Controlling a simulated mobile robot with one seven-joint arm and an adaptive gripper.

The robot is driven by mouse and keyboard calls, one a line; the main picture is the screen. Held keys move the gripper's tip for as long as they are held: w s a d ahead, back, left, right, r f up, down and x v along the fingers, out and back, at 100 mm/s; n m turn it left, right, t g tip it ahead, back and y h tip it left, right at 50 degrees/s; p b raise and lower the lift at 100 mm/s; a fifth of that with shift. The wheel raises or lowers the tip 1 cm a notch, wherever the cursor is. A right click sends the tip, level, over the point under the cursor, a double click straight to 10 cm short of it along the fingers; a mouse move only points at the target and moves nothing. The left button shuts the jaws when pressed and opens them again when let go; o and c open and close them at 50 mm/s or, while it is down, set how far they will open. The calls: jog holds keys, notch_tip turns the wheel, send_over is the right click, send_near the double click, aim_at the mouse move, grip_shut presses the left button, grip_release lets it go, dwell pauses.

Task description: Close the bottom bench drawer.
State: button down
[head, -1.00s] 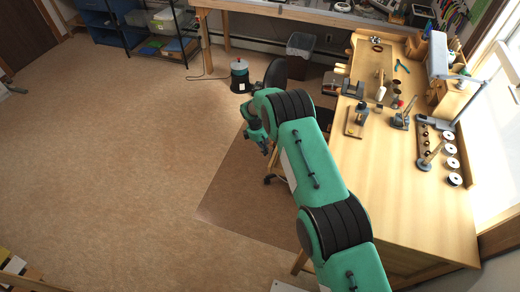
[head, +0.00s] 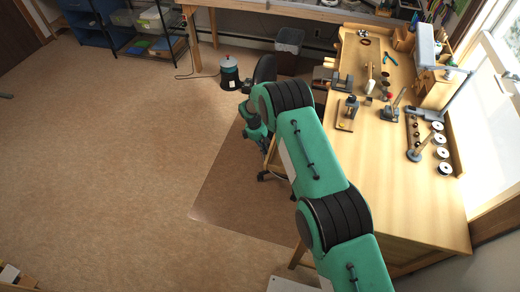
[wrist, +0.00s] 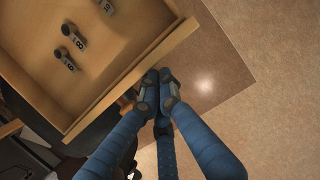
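In the wrist view an open wooden drawer (wrist: 132,78) fills the upper left, seen from above, with its front board running diagonally. Several small grey metal pieces with number marks (wrist: 72,37) lie inside it. My gripper (wrist: 159,88) has blue fingers with dark tips. The tips are close together, just outside the drawer's front board. I cannot tell whether they touch it. Nothing shows between them. In the head view the wooden workbench (head: 405,195) stands on the right, and my arm hides its near left side. The drawer cannot be made out there.
A dark chair (head: 265,70) stands beside the bench, behind my wrist. A black and teal canister (head: 229,72) and a grey bin (head: 289,42) stand farther back. Tools cover the bench's far part. The floor on the left (head: 110,170) is clear.

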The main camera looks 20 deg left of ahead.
jog(key=d+p, duration=0.1)
jog(key=d, duration=2)
jog(key=shift+a, duration=0.1)
jog(key=shift+a, duration=0.8)
jog(key=shift+a+f+b, duration=0.1)
jog(key=shift+a+b, duration=0.5)
jog(key=shift+a, duration=0.55)
jog(key=p+v, duration=0.1)
jog(key=v, duration=0.9)
